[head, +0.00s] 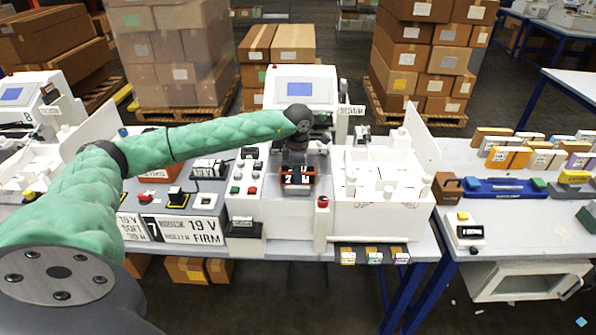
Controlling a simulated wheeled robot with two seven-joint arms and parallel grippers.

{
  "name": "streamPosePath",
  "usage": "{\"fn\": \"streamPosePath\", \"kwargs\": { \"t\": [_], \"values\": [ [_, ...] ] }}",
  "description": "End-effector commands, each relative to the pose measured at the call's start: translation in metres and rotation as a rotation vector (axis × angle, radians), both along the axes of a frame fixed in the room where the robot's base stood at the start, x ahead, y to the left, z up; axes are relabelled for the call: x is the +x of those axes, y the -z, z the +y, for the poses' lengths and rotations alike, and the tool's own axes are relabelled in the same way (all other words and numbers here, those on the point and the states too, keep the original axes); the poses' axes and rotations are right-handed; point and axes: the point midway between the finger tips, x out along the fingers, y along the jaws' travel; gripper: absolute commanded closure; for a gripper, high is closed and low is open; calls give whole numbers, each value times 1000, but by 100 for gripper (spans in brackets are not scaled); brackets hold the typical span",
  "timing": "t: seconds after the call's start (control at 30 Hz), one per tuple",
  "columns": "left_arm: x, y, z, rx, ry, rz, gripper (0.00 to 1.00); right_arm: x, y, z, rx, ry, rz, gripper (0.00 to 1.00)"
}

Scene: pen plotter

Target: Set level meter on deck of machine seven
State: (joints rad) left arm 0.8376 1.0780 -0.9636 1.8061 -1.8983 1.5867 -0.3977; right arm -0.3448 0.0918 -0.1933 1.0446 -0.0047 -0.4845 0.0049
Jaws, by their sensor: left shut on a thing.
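My left gripper (297,160) reaches in over the white machine in the middle, pointing down. It is shut on a small dark box with orange edges and white marks (298,178), which looks like the level meter. The box is over the machine's pale deck (285,212); I cannot tell whether it touches the deck. The fingertips are mostly hidden by the wrist. A placard with a 7 (152,228) hangs on the front edge, left of this deck. My right gripper is out of view.
A red button on a white post (322,202) stands at the deck's front right. A white walled tray with pegs (385,215) is to the right, and a button panel (242,190) to the left. A white unit with a screen (300,88) stands behind.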

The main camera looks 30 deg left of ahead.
Motion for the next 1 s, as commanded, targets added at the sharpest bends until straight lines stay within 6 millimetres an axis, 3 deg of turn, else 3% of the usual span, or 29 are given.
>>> {"fn": "streamPosePath", "kwargs": {
  "t": [0.33,0.37,0.47,0.93,1.0],
  "values": [
    [0,2,0,0,0,-1,95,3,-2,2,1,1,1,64],
    [0,2,0,0,0,0,64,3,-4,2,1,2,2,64],
    [0,2,0,0,0,0,46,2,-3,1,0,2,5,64],
    [0,-2,0,1,0,-1,46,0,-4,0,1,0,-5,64],
    [1,-3,0,0,0,-1,46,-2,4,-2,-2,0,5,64]
  ]
}}
